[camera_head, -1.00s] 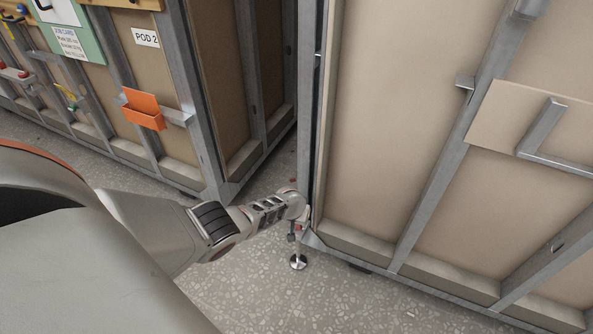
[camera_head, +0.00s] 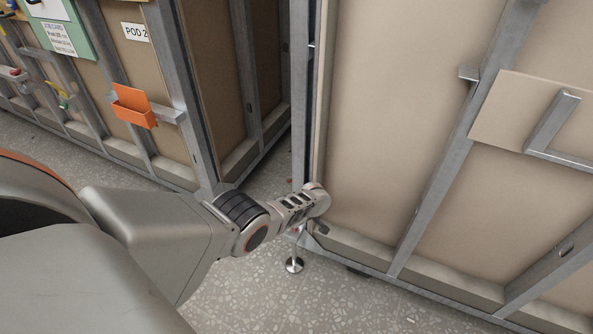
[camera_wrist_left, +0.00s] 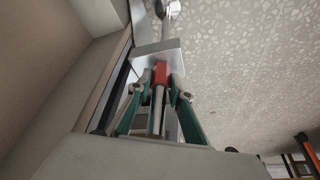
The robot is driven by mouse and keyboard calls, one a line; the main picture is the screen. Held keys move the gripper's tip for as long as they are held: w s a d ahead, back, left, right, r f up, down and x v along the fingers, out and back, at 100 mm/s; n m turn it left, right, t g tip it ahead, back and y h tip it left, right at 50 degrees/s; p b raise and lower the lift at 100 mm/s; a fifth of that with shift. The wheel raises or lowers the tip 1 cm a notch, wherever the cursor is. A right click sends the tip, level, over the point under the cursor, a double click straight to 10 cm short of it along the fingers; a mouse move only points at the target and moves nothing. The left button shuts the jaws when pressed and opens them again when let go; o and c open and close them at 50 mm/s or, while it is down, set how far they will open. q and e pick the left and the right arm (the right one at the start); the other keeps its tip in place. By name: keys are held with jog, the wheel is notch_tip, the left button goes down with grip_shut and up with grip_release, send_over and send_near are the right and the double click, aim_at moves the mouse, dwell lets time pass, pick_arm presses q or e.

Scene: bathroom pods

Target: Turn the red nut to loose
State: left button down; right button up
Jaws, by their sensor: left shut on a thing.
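The red nut (camera_wrist_left: 160,73) sits on a metal rod (camera_wrist_left: 157,112) below a grey bracket (camera_wrist_left: 158,54) in the left wrist view. My left gripper (camera_wrist_left: 160,86) has its green-sided fingers on both sides of the nut and is shut on it. In the head view my left arm reaches from the left to the pod's lower corner, where the gripper (camera_head: 319,229) is mostly hidden behind the wrist; the nut cannot be made out there. A round levelling foot (camera_head: 294,265) stands on the floor below. My right gripper is not in view.
The pod's framed beige wall (camera_head: 390,130) rises close to the wrist on the right. Another pod, labelled POD 2 (camera_head: 136,32), stands at left with an orange holder (camera_head: 134,107). The speckled floor (camera_head: 350,305) in front is clear.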

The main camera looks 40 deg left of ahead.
pick_arm(q)
jog(key=n, duration=0.1)
jog(key=n+g+b, duration=0.1)
jog(key=n, duration=0.1)
jog(key=shift+s+d+f+n+g+b, duration=0.1)
jog(key=shift+f+n+g+b, duration=0.1)
jog(key=shift+n+g+b, duration=0.1)
jog(key=shift+r, duration=0.1)
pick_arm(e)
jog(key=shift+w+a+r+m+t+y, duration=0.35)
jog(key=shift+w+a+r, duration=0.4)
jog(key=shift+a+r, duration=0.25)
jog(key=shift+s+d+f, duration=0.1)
pick_arm(q)
jog(key=c, duration=1.8)
grip_release()
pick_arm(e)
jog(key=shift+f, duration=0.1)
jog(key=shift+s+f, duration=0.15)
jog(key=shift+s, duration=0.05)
pick_arm(q)
jog(key=shift+r, duration=0.1)
